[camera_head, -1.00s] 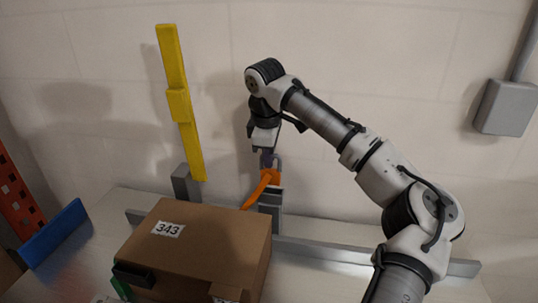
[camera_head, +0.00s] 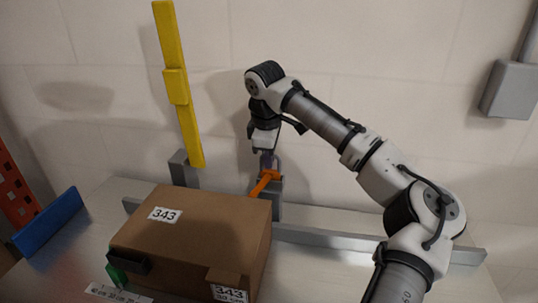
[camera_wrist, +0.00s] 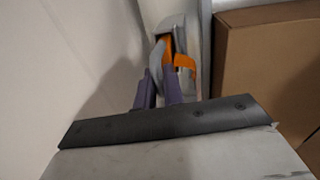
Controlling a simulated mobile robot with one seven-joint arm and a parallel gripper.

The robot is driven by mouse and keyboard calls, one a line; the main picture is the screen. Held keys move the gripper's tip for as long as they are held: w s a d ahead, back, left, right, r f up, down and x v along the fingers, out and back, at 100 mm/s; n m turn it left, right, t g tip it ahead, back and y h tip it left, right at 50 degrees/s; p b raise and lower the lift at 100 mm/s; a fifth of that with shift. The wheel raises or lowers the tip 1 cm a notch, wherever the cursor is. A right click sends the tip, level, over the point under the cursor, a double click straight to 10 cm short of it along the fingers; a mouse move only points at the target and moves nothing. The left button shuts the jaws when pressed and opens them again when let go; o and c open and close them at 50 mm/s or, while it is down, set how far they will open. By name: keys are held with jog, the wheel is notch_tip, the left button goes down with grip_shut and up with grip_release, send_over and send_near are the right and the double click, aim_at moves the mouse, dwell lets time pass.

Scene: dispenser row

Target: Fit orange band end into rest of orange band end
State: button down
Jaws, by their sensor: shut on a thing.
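The orange band end (camera_head: 264,182) is a bent orange piece at the tip of my gripper (camera_head: 269,164), behind the cardboard box in the head view. My gripper points down and is shut on it. The grey rest (camera_head: 276,206) stands directly below and behind the orange piece, against the wall side. In the wrist view the purple fingers (camera_wrist: 160,82) reach to the orange band end (camera_wrist: 184,63), which overlaps the grey rest (camera_wrist: 172,24). Part of the orange lies inside the rest's outline. The fingers hide some of the contact, so I cannot tell how deep it sits.
A cardboard box (camera_head: 190,235) labelled 343 stands in front of the rest. A yellow upright bar (camera_head: 178,90) rises from a grey block (camera_head: 182,170) to the left. A grey rail (camera_head: 350,241) runs along the back. A blue panel (camera_head: 48,226) stands at far left.

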jog(key=c, duration=1.4)
grip_release()
jog(key=shift+c, duration=0.2)
jog(key=shift+r, duration=0.15)
notch_tip(320, 180, up, 13)
jog(key=s, duration=0.2)
jog(key=shift+s+a+r+b, duration=0.15)
jog(key=shift+s+a+b, duration=0.1)
jog(key=shift+s+b, duration=0.05)
jog(key=shift+s, duration=0.1)
